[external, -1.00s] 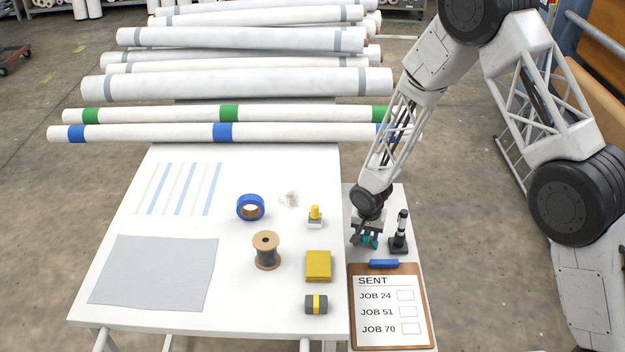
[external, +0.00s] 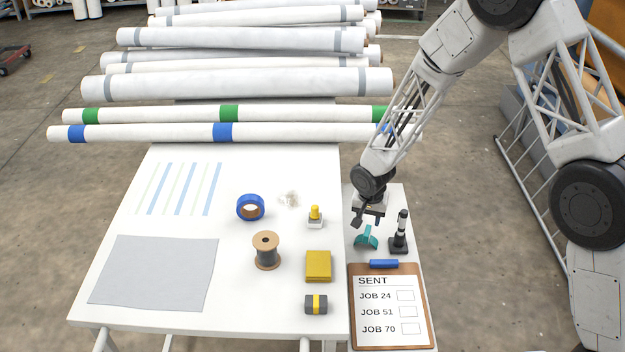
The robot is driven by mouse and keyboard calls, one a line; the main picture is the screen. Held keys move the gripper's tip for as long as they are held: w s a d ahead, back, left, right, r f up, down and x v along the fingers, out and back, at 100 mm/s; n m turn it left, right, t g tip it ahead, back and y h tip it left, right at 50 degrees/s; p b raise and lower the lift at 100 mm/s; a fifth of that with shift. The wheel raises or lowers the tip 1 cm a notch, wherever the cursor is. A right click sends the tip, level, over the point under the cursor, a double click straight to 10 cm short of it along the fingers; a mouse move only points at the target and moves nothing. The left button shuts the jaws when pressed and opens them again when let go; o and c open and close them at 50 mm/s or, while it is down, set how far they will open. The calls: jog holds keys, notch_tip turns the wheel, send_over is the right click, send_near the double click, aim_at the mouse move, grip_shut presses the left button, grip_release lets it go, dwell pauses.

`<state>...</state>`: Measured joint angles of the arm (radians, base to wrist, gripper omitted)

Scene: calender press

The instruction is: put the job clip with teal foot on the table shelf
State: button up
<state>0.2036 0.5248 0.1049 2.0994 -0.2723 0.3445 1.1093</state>
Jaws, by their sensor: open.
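The teal piece (external: 366,238), which looks like the job clip with the teal foot, stands on the narrow white shelf (external: 395,195) at the right side of the table. My gripper (external: 367,218) is open and empty just above it, with its fingers pointing down and apart from the clip. The clip's finer shape is too small to tell.
A black stamp-like object (external: 399,234) stands close to the right of the clip. A clipboard (external: 429,310) marked SENT lies in front. On the table (external: 200,318) are blue tape (external: 250,207), a spool (external: 266,251) and a yellow block (external: 318,266).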

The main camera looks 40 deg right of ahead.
jog(key=shift+s+a+r, duration=0.1)
jog(key=shift+a+r, duration=0.05)
jog(key=shift+r, duration=1.15)
jog(key=shift+s+a+r, duration=0.1)
jog(key=shift+a+r, duration=0.05)
jog(key=shift+r, duration=1.15)
jog(key=shift+r, duration=0.15)
notch_tip(320, 180, up, 13)
jog(key=n, duration=0.3)
send_over(379, 254)
jog(key=s+a, duration=0.4)
jog(key=s, duration=0.2)
jog(key=s+a+r+n+t, duration=0.15)
jog(key=s+a+r, duration=0.25)
jog(key=s+r, duration=0.6)
jog(key=s+a+r+n, duration=0.2)
jog(key=s+r, duration=0.2)
jog(key=s, duration=0.4)
jog(key=s+a+r+n, duration=0.2)
jog(key=s+r+n, duration=0.1)
jog(key=s, duration=0.5)
jog(key=s+a+r+n+y, duration=0.1)
jog(key=s+a+r+n, duration=0.1)
jog(key=s+r, duration=0.3)
jog(key=s+a, duration=0.1)
jog(key=s, duration=0.2)
